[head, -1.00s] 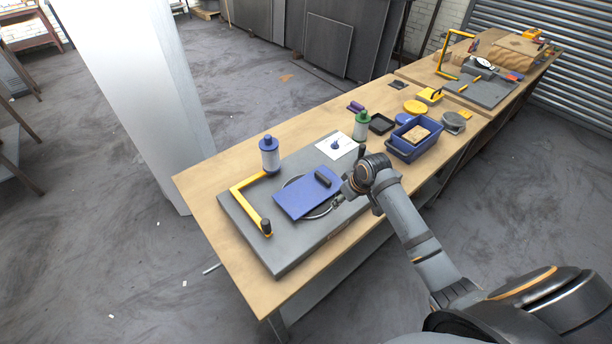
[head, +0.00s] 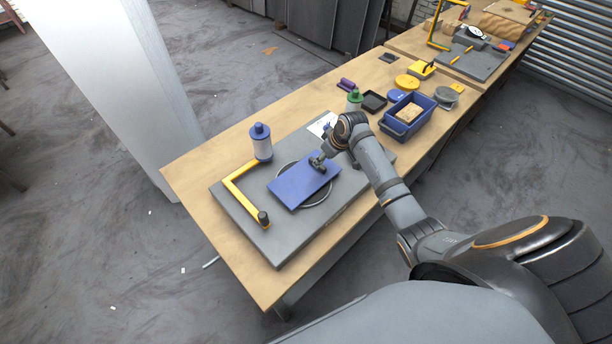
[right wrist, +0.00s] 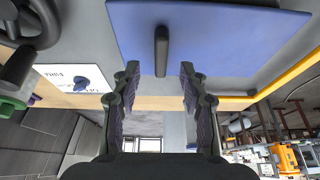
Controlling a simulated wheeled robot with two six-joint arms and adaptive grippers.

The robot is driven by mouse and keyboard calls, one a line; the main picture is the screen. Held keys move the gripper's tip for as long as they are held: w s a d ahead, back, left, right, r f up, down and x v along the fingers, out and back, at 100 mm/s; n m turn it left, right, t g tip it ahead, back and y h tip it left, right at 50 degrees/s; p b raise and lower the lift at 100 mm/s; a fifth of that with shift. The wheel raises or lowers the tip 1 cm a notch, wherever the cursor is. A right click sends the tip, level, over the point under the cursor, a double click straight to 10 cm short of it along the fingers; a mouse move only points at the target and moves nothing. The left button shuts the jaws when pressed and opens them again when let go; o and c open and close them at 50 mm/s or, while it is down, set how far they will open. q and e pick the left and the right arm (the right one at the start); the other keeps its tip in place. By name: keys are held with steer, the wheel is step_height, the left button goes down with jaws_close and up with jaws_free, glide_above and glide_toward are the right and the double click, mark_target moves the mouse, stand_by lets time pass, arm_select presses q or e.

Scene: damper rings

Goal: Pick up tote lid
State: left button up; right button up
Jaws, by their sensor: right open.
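My right gripper (head: 317,163) is at the handle end of the lid in the head view and partly covers the handle. In the right wrist view my right gripper (right wrist: 160,72) is open, with its two fingers apart and the handle in line between them, just beyond the tips. Whether the fingers touch the lid cannot be told. My left gripper is not in view.
A green-capped bottle (head: 354,101) and a blue tote (head: 407,123) stand farther right. A white pillar (head: 110,80) rises behind the bench.

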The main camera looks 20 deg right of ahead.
mark_target(305, 176)
steer(key=p+x, duration=0.1)
steer(key=x, duration=0.2)
steer(key=shift+w+a+f, duration=0.15)
steer(key=shift+w, duration=0.1)
steer(key=shift+w+f, duration=0.15)
steer(key=shift+f, duration=0.2)
steer(key=c, duration=0.6)
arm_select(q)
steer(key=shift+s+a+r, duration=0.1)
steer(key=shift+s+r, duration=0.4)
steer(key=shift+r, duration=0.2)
arm_select(e)
jaws_close()
